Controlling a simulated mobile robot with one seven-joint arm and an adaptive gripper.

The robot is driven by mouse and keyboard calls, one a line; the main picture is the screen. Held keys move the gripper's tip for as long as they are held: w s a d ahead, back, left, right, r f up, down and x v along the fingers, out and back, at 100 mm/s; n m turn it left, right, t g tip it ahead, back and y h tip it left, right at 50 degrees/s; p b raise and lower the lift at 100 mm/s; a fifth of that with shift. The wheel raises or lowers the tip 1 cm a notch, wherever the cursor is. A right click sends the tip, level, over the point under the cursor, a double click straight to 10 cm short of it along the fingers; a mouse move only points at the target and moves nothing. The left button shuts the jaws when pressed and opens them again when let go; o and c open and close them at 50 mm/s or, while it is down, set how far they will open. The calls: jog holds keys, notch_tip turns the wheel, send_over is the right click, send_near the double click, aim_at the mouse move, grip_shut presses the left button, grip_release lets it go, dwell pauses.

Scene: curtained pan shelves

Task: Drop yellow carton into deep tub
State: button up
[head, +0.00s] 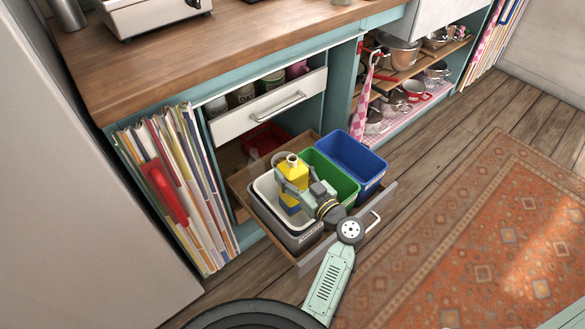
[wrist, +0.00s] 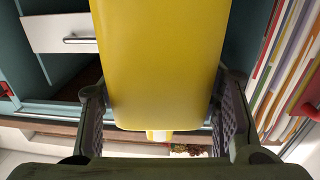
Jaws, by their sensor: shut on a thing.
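My gripper (head: 303,187) is shut on the yellow carton (head: 291,168), over the pulled-out drawer. In the wrist view the carton (wrist: 160,60) fills the middle, with a finger of my gripper (wrist: 160,118) at each side. A small spout or cap shows at the carton's end. The drawer holds a grey tub with a white rim (head: 262,186), a green tub (head: 343,184) and a blue tub (head: 368,165). The carton is over the white-rimmed tub. Which one is the deep tub, I cannot tell for sure. My gripper hides part of the carton and tubs.
The drawer front (head: 374,207) has a handle on its right side. The wooden worktop (head: 200,50) overhangs the shelves. Books (head: 183,180) stand at the left. Pans (head: 400,100) fill shelves at the right. The rug (head: 480,230) is clear.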

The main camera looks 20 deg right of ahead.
jog(key=o, duration=1.1)
jog(key=v, duration=1.2)
